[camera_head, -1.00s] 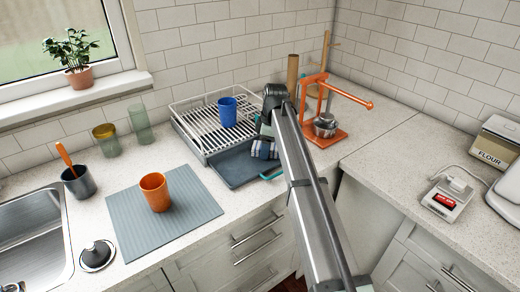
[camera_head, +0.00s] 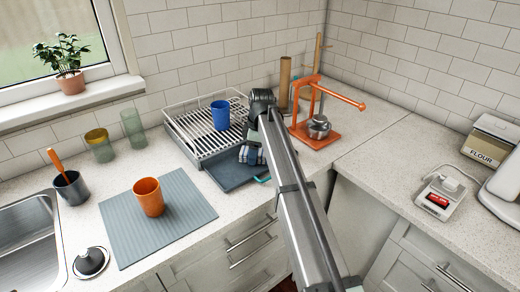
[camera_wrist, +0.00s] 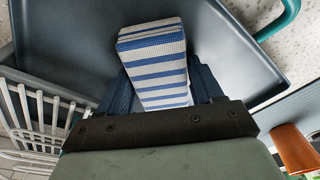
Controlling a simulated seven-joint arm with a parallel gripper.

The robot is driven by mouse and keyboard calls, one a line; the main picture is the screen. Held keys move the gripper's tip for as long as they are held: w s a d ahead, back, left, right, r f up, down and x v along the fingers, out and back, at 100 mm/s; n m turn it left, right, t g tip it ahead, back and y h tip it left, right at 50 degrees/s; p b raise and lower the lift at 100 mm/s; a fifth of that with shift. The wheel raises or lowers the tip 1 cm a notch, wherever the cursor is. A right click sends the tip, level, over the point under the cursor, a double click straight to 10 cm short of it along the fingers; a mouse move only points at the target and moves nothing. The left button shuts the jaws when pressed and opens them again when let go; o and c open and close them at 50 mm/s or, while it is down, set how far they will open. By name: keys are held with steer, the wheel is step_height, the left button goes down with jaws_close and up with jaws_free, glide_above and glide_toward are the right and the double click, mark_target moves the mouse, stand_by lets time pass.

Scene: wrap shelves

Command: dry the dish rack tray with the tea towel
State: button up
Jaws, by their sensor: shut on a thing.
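The dish rack tray (camera_head: 232,177) is a dark blue-grey shallow tray on the counter, in front of the dish rack (camera_head: 186,138). It fills much of the wrist view (camera_wrist: 60,45). The tea towel (camera_head: 251,155) is a folded pad with blue and white stripes, clear in the wrist view (camera_wrist: 158,62). My gripper (camera_wrist: 162,88) is shut on the towel, with one dark finger on each side of it. The towel is over the tray; I cannot tell whether it touches the surface. In the head view my arm hides part of the tray's right side and most of the gripper.
A blue cup (camera_head: 220,115) stands in the rack, close left of my arm. An orange press (camera_head: 318,125) stands close right. A turquoise handle (camera_wrist: 284,20) lies beside the tray. An orange cup (camera_head: 148,197) stands on a grey mat (camera_head: 190,210) to the left.

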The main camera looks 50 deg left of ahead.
mark_target(233, 169)
steer(key=shift+s, duration=4.25)
steer(key=shift+w, duration=7.25)
step_height(233, 169, up, 8)
steer(key=shift+s, duration=0.15)
steer(key=shift+r, duration=0.1)
